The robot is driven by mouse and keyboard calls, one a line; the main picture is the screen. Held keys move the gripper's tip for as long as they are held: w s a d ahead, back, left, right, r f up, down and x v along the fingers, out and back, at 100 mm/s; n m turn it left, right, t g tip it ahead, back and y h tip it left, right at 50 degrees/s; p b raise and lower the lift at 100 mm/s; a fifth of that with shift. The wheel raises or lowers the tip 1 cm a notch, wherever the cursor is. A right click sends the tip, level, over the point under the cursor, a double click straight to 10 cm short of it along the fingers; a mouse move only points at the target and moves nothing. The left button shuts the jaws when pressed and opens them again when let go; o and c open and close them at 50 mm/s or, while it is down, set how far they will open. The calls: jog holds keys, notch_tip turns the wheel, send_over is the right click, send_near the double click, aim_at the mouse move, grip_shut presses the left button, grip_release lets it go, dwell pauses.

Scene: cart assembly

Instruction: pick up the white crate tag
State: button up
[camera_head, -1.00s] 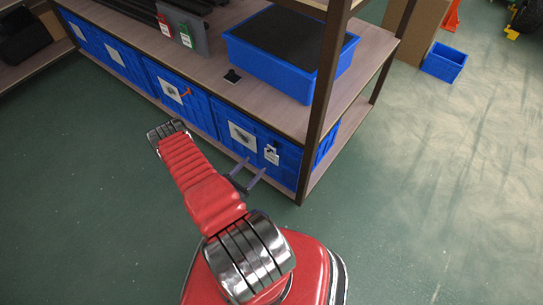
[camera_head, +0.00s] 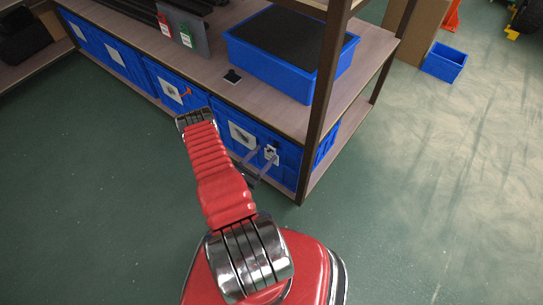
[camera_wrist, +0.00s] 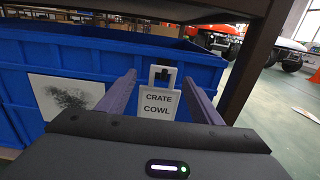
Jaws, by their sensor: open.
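The white crate tag (camera_wrist: 159,108), lettered "CRATE COWL", hangs upright at the front of a blue crate (camera_wrist: 100,62) in the wrist view. Its top loop (camera_wrist: 162,76) has a dark opening. In the head view the tag (camera_head: 270,154) shows small at the right end of the lower shelf's crates. My gripper (camera_wrist: 165,84) is open, with one finger on each side of the tag. I see no clear contact between fingers and tag. In the head view my gripper (camera_head: 258,163) reaches the crate front from below.
A brown shelf post (camera_head: 318,110) stands just right of the tag. A white label (camera_wrist: 66,96) is on the crate left of it. A blue bin with a dark top (camera_head: 285,52) sits on the shelf above.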

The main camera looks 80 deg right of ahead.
aim_at(271, 147)
jog(key=shift+s+x, duration=0.15)
jog(key=shift+x, duration=1.15)
jog(key=shift+s+x, duration=0.15)
jog(key=shift+x, duration=1.15)
jog(key=shift+a, duration=0.15)
jog(key=shift+c, duration=0.4)
jog(key=c, duration=1.3)
jog(key=shift+r, duration=0.15)
jog(key=shift+c, duration=0.2)
jog(key=shift+r, duration=0.5)
jog(key=shift+w+a+r, duration=0.15)
jog(key=v, duration=1.7)
jog(key=shift+w+a, duration=0.15)
jog(key=shift+a, duration=0.15)
